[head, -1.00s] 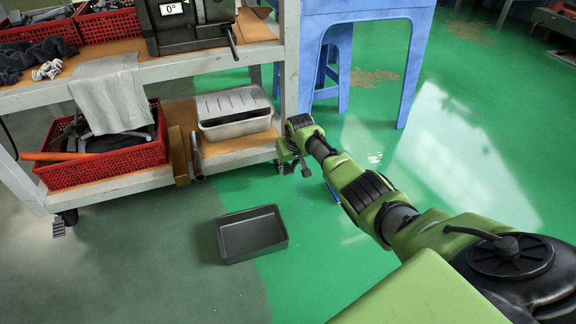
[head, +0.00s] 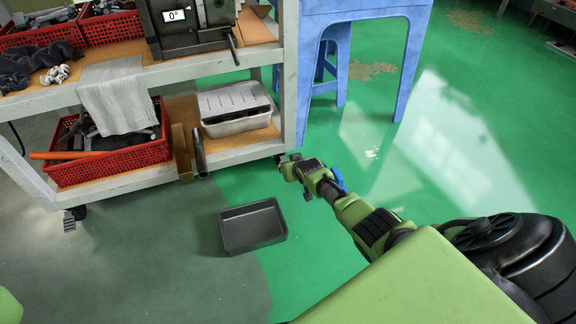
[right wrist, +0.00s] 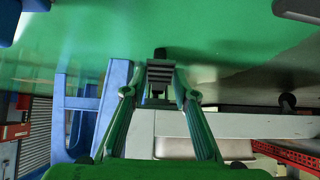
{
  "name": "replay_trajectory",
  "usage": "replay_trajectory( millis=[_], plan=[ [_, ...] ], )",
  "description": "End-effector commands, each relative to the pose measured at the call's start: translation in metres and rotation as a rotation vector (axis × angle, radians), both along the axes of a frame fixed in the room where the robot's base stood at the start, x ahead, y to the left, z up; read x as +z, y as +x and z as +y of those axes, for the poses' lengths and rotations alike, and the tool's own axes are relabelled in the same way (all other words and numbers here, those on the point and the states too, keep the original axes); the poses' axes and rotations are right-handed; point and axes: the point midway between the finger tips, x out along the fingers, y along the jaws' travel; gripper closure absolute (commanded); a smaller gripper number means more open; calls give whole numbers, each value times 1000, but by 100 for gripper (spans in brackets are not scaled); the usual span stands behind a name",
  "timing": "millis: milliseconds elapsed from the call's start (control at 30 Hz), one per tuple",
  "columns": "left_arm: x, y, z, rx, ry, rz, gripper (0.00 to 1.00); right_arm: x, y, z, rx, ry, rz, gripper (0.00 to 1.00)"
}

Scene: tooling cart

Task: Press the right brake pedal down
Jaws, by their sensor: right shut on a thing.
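The right brake pedal (right wrist: 160,72) is a small dark ridged plate between the fingertips in the right wrist view. My right gripper (right wrist: 158,92) is shut on it, with one green finger on each side. In the head view my right gripper (head: 292,168) is low at the cart's front right corner, and it hides the pedal and most of the caster there. The left brake pedal (head: 69,221) juts out from the left caster. How far the right pedal is tilted I cannot tell. My left gripper is not in view.
The grey cart (head: 235,157) carries a red basket (head: 110,170) and a metal box (head: 236,128) on its lower shelf. A black tray (head: 252,250) lies on the floor in front. A blue stool (head: 413,70) stands right of the cart.

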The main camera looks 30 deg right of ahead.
Motion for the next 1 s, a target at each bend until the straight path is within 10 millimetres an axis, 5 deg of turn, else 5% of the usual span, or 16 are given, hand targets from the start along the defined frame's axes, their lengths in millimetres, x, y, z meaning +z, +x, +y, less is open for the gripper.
replay_trajectory(
  millis=[167,200,267,1000],
  plan=[
    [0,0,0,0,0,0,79,0,1,0,1,0,-1,95],
    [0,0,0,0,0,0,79,1,1,0,1,0,-1,71],
    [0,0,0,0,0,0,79,0,1,0,0,0,-1,57],
    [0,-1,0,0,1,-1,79,15,-17,4,1,1,0,57]
  ],
)
